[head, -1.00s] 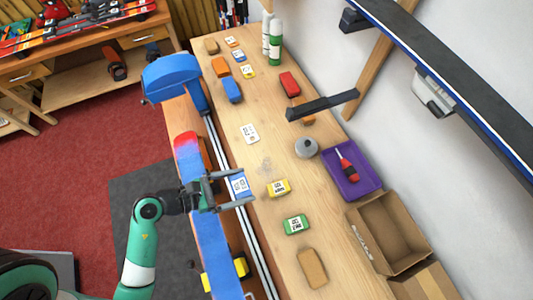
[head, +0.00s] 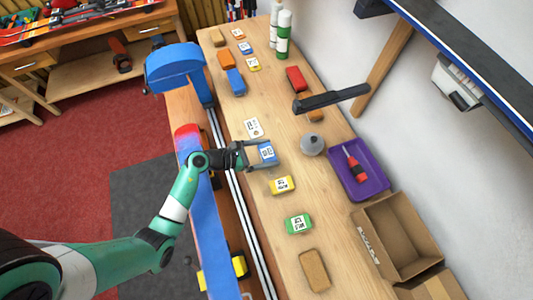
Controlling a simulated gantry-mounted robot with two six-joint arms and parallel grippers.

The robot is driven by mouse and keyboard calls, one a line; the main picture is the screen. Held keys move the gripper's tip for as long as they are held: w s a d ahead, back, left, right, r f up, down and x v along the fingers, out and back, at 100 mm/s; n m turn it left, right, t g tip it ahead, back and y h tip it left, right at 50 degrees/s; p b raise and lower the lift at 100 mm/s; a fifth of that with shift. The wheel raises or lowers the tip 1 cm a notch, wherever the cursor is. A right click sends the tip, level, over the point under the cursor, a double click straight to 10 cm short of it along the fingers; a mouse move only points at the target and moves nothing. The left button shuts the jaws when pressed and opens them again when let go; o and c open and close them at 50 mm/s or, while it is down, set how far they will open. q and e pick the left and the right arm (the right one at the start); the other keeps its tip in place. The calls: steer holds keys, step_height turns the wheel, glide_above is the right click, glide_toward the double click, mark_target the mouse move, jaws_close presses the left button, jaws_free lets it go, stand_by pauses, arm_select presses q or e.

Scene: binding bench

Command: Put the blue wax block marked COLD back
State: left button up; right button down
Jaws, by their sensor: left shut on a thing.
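My left gripper (head: 260,155) is shut on a small blue block with a white label (head: 267,153), over the left part of the wooden bench (head: 283,240). The label print is too small to read. A white printed card (head: 253,128) lies just beyond the block. A yellow labelled block (head: 282,185) and a green labelled block (head: 298,223) lie on the near side of it. I cannot tell whether the held block touches the bench. My right gripper is not in view.
A grey round object (head: 312,145), a purple tray (head: 376,187) with a red-handled tool and an open cardboard box (head: 409,247) stand at the right. A dark bar (head: 330,99) juts over the bench. A long blue ski (head: 209,235) runs along the left.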

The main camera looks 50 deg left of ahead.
arm_select(q)
step_height(320, 180, down, 3)
steer(key=shift+s+r, duration=0.1)
steer(key=shift+r, duration=0.2)
steer(key=shift+f+b, duration=0.25)
steer(key=shift+b, duration=0.1)
steer(key=o, duration=1)
steer(key=shift+o, duration=0.2)
steer(key=shift+r, duration=0.1)
